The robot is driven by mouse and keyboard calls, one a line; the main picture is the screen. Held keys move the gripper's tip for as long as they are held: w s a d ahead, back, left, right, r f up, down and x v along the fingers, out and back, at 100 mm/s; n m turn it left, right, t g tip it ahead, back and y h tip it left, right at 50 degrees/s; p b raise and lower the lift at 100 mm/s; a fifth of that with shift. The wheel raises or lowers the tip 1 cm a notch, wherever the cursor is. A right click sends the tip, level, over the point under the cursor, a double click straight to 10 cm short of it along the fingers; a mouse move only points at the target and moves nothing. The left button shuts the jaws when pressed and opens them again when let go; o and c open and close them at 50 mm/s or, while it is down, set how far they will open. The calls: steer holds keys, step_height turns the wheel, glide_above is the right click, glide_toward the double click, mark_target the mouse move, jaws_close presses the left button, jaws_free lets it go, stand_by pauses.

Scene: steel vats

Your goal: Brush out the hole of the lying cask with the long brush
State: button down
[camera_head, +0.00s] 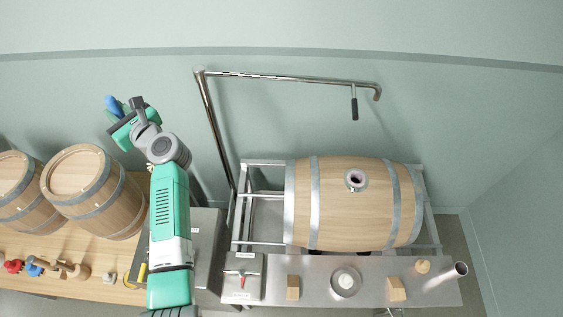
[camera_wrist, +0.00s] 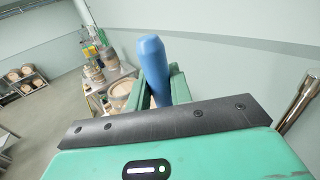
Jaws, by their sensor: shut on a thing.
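The lying cask (camera_head: 335,217) rests on its side in a steel frame, with steel hoops around it. Its round hole (camera_head: 355,180) faces up and has a light rim and a dark inside. My gripper (camera_head: 120,113) is at the upper left, well away from the cask and above the level of the wooden table. It is shut on a blue rounded handle (camera_wrist: 153,60), which sticks up between the fingers in the wrist view. The rest of this tool is hidden, so I cannot tell whether it is the long brush.
Two casks (camera_head: 85,190) stand on a wooden table (camera_head: 95,255) at the left. A bent steel pipe (camera_head: 290,78) with a dark hanging handle stands behind the lying cask. A steel bench (camera_head: 320,280) with small blocks and a round dish runs in front of it.

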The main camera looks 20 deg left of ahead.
mark_target(108, 97)
steer(key=shift+r, duration=2.8)
